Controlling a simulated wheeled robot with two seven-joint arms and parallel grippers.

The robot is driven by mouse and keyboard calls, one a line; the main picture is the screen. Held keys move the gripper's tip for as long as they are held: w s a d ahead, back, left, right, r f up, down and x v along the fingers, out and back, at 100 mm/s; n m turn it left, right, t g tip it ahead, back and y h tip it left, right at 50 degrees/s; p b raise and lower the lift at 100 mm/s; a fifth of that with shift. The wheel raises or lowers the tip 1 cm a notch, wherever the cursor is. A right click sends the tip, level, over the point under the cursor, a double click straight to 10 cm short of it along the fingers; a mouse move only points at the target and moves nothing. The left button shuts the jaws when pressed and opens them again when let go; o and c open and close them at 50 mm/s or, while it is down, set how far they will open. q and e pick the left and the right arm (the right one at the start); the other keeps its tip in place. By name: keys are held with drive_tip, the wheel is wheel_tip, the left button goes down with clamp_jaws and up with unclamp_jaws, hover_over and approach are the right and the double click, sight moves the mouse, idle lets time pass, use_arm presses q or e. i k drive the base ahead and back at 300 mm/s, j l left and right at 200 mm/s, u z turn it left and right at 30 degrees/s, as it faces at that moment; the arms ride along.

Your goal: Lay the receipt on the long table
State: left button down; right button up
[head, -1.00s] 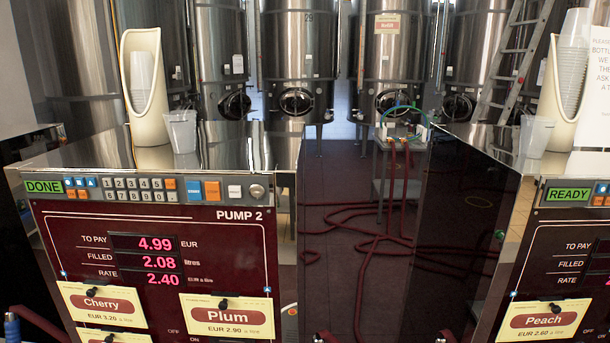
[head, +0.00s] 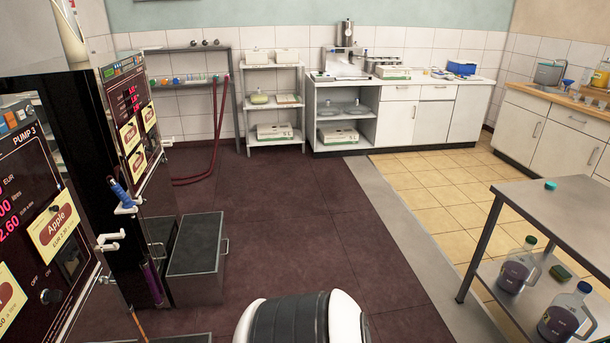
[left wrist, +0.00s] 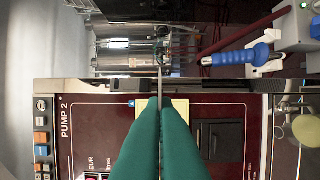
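In the left wrist view the two green fingers of my left gripper (left wrist: 161,100) are closed together. A thin grey strip (left wrist: 160,82), seen edge-on, stands between them and sticks out past their tips; it looks like the receipt, though its face is hidden. The fingers are in front of the Pump 2 panel (left wrist: 82,150). In the head view neither gripper shows. A grey metal table (head: 560,215) stands at the right edge, cut off by the frame, with a small teal cap on top. I cannot tell for sure whether it is the long table.
Pump cabinets (head: 30,190) line the left side, with a dark step box (head: 197,260) at their foot. White counters (head: 400,110) and a wire-grey shelf (head: 275,95) stand along the back wall. Jugs (head: 518,265) sit on the table's lower shelf.

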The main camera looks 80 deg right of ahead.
sight(585, 252)
drive_tip(key=z, duration=2)
drive_tip(key=l+z, duration=0.1)
drive_tip(key=z, duration=0.3)
drive_tip(key=i+l+z, duration=0.1)
drive_tip(key=z, duration=0.3)
drive_tip(key=i+z, duration=0.1)
drive_tip(key=z, duration=0.3)
drive_tip(key=i+l+z, duration=0.1)
drive_tip(key=z, duration=0.3)
drive_tip(key=i+z, duration=0.1)
drive_tip(key=z, duration=0.3)
drive_tip(key=i+z, duration=0.3)
drive_tip(key=z, duration=0.15)
drive_tip(key=i+j+z, duration=0.15)
drive_tip(key=z, duration=0.3)
drive_tip(key=i+j+z, duration=0.25)
drive_tip(key=z, duration=0.2)
drive_tip(key=i+j+z, duration=0.1)
drive_tip(key=i+j, duration=0.5)
drive_tip(key=j, duration=0.15)
